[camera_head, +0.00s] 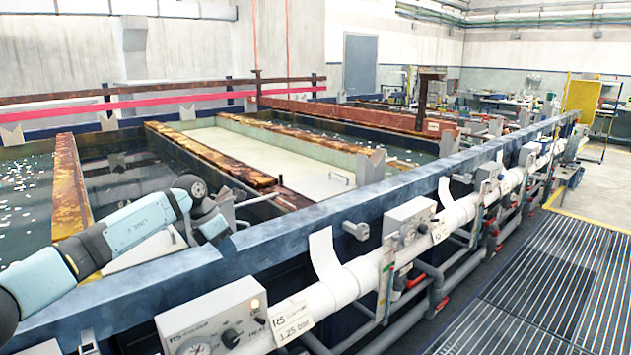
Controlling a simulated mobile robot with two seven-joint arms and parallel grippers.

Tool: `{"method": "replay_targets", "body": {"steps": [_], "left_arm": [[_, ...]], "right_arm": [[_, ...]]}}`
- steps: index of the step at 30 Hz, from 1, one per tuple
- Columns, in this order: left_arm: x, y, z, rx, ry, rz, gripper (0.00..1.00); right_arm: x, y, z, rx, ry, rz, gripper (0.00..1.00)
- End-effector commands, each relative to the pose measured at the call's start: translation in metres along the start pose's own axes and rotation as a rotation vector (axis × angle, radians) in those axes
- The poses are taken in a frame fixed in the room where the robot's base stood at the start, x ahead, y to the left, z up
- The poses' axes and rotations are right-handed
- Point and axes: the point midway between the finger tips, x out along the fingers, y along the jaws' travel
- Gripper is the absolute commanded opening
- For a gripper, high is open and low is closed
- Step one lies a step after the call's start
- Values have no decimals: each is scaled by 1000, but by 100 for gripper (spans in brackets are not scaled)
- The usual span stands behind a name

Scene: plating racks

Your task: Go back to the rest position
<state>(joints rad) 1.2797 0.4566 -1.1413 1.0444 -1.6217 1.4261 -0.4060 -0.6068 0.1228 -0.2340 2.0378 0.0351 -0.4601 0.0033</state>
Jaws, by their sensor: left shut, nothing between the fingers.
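My left arm (125,228) comes in from the left, pale blue and dark grey, and reaches over the near blue rim of the tanks. My left gripper (214,226) is at its end, small and partly hidden by the wrist, just above the tank edge. It is shut and empty. My right gripper is not in view.
The blue tank rim (330,215) runs from lower left to upper right, close under my left gripper. White pipes (345,285) and control boxes (213,318) line its outside. Liquid-filled tanks (22,180) lie behind. Floor grating (560,285) at right is clear.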

Motion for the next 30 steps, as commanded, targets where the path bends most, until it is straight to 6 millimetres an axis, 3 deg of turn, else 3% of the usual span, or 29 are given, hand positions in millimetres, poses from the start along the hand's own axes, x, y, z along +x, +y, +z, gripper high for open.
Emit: {"method": "replay_targets", "body": {"steps": [1, 7, 10, 15, 18, 23, 26, 30], "left_arm": [[28, -18, 1, -8, -46, -64, 0], [117, -108, 15, -126, -319, -372, 0], [145, -152, 18, -244, -464, -539, 0], [170, -210, 13, -534, -694, -810, 0], [177, -231, 2, -748, -813, -954, 0], [185, -245, -30, -1145, -966, -1142, 0], [193, -246, -61, -1421, -1037, -1232, 0], [209, -245, -118, -1836, -1100, -1314, 0]], "right_arm": [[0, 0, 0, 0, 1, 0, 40], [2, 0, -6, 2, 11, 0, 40], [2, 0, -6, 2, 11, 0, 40], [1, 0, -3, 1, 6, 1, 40], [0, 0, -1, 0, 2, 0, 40], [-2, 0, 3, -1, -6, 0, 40], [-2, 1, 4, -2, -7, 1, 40], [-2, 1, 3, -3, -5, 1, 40]]}}
